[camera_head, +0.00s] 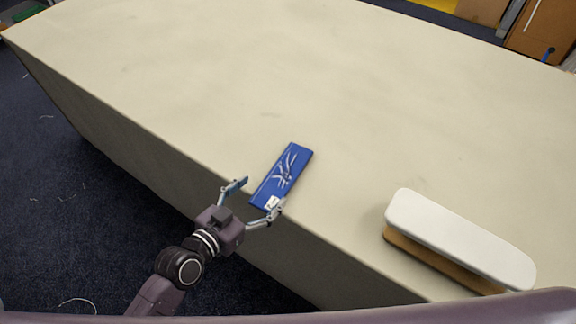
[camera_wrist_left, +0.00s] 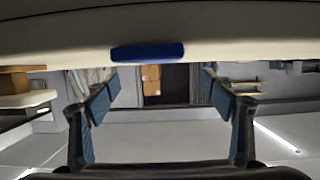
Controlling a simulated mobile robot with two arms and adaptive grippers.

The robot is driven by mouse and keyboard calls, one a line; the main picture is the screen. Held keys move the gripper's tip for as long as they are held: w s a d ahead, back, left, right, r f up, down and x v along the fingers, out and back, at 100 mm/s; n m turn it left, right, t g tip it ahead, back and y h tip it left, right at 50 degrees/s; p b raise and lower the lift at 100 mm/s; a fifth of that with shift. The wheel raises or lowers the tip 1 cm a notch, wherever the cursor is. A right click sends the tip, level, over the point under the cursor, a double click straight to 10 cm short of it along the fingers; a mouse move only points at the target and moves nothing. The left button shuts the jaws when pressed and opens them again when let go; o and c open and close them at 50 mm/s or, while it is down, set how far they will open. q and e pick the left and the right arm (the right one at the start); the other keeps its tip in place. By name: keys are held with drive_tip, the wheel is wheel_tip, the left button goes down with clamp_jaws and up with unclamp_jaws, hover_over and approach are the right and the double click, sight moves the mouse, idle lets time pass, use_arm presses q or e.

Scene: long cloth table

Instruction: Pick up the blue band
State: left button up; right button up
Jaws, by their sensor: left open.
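The blue band (camera_head: 283,172) is a flat, dark blue rectangle with white markings and a small white label at its near end. It lies on the cloth table near the front edge in the head view. In the left wrist view the blue band (camera_wrist_left: 147,52) shows as a blue strip at the table edge. My left gripper (camera_head: 255,199) is open at the table's front edge, by the band's near end. One finger is left of the band; the other appears over its near right corner. In the left wrist view nothing is between the fingers (camera_wrist_left: 160,88). My right gripper is not in view.
The long cream table (camera_head: 180,70) is mostly bare beyond and left of the band. A long, rounded white object with a brown underside (camera_head: 455,238) is at the right near edge. Dark blue floor (camera_head: 50,160) lies left of the table. Brown boxes (camera_head: 543,30) stand beyond its far right.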

sight(283, 175)
use_arm(q)
drive_tip(key=shift+x, duration=0.9)
drive_tip(key=shift+w+d+p, duration=0.3)
drive_tip(key=shift+d+p, duration=0.1)
drive_tip(key=shift+p, duration=0.05)
drive_tip(key=p+x, duration=0.1)
drive_tip(key=x, duration=0.2)
drive_tip(key=shift+w+d+f, duration=0.45)
drive_tip(key=shift+w+d, duration=0.1)
drive_tip(key=shift+w, duration=0.05)
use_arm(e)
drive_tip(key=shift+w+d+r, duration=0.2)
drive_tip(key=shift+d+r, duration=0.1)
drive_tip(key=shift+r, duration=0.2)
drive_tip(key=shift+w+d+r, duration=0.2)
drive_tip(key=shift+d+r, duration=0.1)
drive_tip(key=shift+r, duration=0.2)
use_arm(q)
drive_tip(key=shift+c, duration=0.4)
drive_tip(key=c, duration=1)
drive_tip(key=shift+c, duration=0.7)
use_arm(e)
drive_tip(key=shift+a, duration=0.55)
